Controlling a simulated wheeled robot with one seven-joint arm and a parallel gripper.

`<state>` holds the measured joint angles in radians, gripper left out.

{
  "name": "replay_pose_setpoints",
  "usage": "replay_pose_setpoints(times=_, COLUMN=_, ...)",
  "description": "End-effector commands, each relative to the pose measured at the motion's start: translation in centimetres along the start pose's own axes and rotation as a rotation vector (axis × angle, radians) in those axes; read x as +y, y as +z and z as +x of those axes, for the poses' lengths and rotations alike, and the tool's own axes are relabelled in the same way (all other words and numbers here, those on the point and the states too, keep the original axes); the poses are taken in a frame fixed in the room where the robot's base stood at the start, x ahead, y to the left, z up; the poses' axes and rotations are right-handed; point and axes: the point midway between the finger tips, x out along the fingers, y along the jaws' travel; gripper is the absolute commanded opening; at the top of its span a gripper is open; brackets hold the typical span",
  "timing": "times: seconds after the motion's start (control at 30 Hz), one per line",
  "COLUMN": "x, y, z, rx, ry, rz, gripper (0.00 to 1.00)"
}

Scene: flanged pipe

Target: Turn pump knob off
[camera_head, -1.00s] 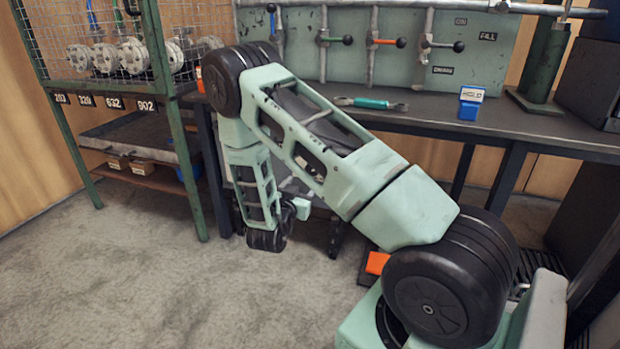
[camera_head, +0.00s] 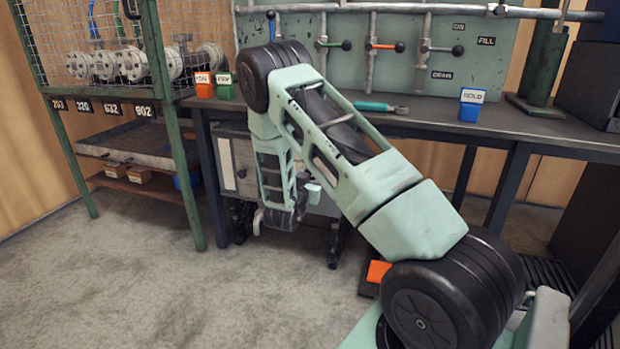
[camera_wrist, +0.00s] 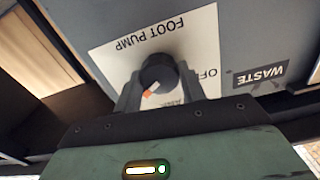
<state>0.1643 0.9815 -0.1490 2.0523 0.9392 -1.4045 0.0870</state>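The pump knob (camera_wrist: 158,73) is a dark round knob with an orange pointer mark. In the wrist view it sits on a white plate (camera_wrist: 117,62) lettered FOOT PUMP, with a partly covered word starting "OF" beside it. My gripper (camera_wrist: 160,88) has one finger on each side of the knob, with the fingers apart. I cannot tell whether the fingertips touch it. In the head view my arm reaches down before a grey cabinet (camera_head: 228,165) under the bench; knob and fingertips are hidden there.
A WASTE label (camera_wrist: 261,75) is right of the plate. The bench (camera_head: 420,118) is above my forearm, carrying a blue HOLD block (camera_head: 471,106), a teal-handled tool (camera_head: 380,106), and orange (camera_head: 204,88) and green (camera_head: 225,88) blocks. A green rack (camera_head: 178,170) stands left. The front-left floor is clear.

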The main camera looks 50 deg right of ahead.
Motion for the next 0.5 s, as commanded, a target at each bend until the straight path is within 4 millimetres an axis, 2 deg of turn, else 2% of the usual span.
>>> replay_pose_setpoints(times=0.03, x=0.00, y=0.01, z=-0.02, rx=0.000, ry=0.000, rz=0.000, gripper=0.25)
replay_pose_setpoints(times=0.07, x=0.00, y=0.01, z=-0.02, rx=0.000, ry=0.000, rz=0.000, gripper=0.17)
replay_pose_setpoints(times=0.5, x=-0.08, y=-0.20, z=-0.13, rx=-0.001, ry=-0.001, rz=-0.070, gripper=0.17)
